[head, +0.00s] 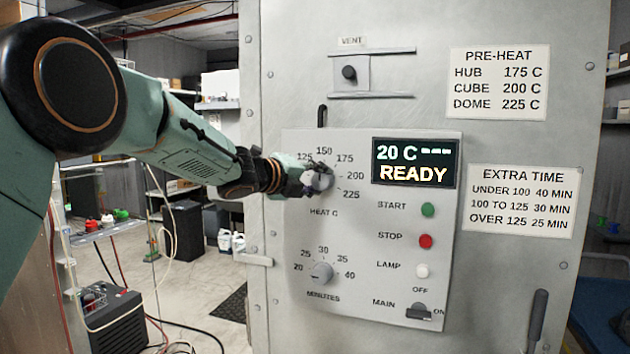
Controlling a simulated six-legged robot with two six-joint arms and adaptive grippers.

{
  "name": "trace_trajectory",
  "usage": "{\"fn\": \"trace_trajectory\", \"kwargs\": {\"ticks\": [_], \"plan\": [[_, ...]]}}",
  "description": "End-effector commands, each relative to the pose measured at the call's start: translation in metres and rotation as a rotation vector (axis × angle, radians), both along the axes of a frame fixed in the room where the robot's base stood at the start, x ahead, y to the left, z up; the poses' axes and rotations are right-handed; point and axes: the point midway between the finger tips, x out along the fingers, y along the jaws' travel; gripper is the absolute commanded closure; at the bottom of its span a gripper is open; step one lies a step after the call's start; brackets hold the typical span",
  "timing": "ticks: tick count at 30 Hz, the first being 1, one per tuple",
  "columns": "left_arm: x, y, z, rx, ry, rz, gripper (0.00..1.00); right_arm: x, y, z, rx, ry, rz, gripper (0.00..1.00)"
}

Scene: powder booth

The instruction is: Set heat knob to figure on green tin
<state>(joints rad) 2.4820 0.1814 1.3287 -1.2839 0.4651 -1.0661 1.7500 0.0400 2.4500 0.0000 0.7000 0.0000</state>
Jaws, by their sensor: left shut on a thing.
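The heat knob (323,180) is on the grey control panel (360,290), with figures from 125 to 225 around it. My left gripper (306,179) comes in from the left and is shut on the knob. The gripper covers part of the knob, and I cannot tell which figure its pointer faces. The display (415,163) reads "20 C" with dashes and "READY". No green tin with a readable figure can be made out. My right gripper is not in view.
The minutes knob (322,271) sits below, with the start (428,210), stop (426,241) and lamp (422,271) buttons and main switch (419,311) to the right. Pre-heat (498,83) and extra time (522,201) signs are on the booth front. A vent slider (349,72) is above.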

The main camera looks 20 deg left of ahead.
Motion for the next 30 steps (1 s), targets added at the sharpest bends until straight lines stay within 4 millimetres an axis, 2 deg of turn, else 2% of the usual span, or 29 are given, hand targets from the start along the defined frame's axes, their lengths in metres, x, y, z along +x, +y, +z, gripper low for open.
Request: {"fn": "trace_trajectory", "kwargs": {"ticks": [8,9,16,26,30], "plan": [[0.0,-0.002,-0.002,0.001,0.003,-0.004,0.91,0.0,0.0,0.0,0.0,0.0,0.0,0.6],[0.0,-0.002,-0.002,0.001,0.003,-0.004,0.57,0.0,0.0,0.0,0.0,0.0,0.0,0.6],[0.0,-0.001,-0.002,0.0,0.002,-0.002,0.38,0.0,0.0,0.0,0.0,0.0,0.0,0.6],[-0.001,0.0,-0.001,-0.001,0.002,0.0,0.37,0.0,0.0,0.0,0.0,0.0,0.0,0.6],[-0.01,0.005,0.002,-0.004,0.003,0.001,0.37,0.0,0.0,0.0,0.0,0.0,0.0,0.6]]}}
